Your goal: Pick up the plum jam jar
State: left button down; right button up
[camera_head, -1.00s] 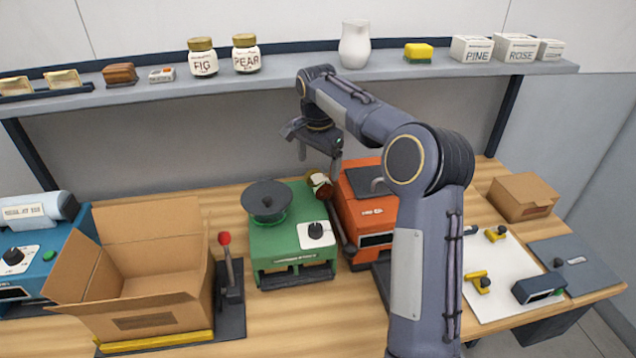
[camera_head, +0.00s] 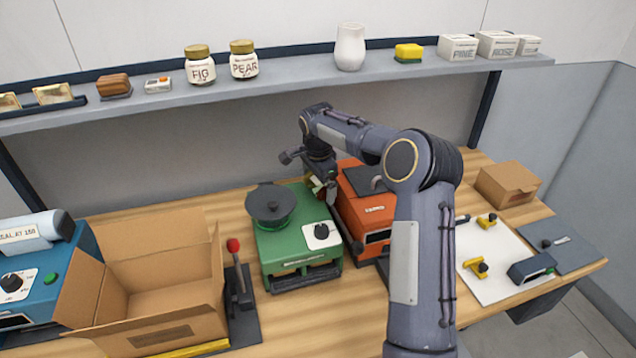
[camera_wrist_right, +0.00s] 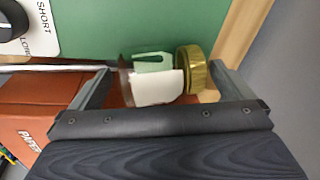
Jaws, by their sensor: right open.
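The jam jar (camera_wrist_right: 155,88) lies on its side, with a gold lid and a white label whose words I cannot read. In the right wrist view it shows between the two fingers of my open right gripper (camera_wrist_right: 160,68), with the lid toward the right finger. I cannot tell whether a finger touches it. In the head view my right gripper (camera_head: 322,186) is down at the gap between the green machine (camera_head: 299,245) and the orange machine (camera_head: 368,216), and mostly hides the jar there. My left gripper is not in view.
Both machines stand close on either side of my right gripper. The shelf (camera_head: 300,88) above holds a fig jar (camera_head: 200,70), a pear jar (camera_head: 244,65) and a white vase (camera_head: 350,48). An open cardboard box (camera_head: 165,300) stands at the left front.

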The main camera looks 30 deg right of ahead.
jog(key=shift+c, duration=0.3)
jog(key=c, duration=1.1)
jog(key=shift+c, duration=0.2)
